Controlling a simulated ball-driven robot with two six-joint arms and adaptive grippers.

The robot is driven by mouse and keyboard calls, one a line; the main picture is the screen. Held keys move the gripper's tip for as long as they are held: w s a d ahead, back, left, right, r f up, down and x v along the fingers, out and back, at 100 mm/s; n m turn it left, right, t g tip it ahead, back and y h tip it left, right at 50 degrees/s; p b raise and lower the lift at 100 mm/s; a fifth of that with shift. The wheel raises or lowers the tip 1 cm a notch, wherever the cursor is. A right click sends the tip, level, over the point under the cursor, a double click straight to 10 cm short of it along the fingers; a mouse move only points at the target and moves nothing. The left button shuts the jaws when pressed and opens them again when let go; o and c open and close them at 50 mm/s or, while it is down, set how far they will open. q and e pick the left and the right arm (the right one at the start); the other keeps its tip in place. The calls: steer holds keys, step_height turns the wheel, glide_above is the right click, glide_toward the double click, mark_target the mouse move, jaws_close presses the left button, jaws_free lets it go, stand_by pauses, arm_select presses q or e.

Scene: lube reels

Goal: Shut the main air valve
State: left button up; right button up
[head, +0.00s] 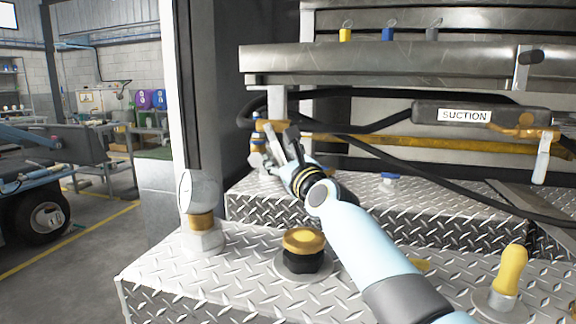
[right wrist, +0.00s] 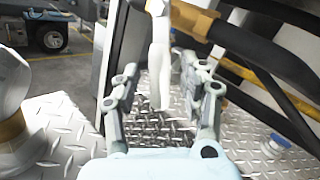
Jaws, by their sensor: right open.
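My right gripper (head: 273,147) is open in the head view, at a yellow pipe fitting (head: 270,125) on the left end of the yellow pipe. In the right wrist view a pale, upright valve lever (right wrist: 160,62) hangs down between the two open fingers (right wrist: 160,88). I see no clear sign that the fingers press on it. The gripper and forearm partly hide this spot in the head view. No label marks it as the main air valve. My left gripper is not in view.
A steel shelf (head: 380,62) runs above.

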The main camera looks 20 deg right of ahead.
steer(key=s+d+f, duration=0.1)
steer(key=s, duration=1)
steer(key=shift+s+f, duration=0.15)
steer(key=shift+f, duration=0.1)
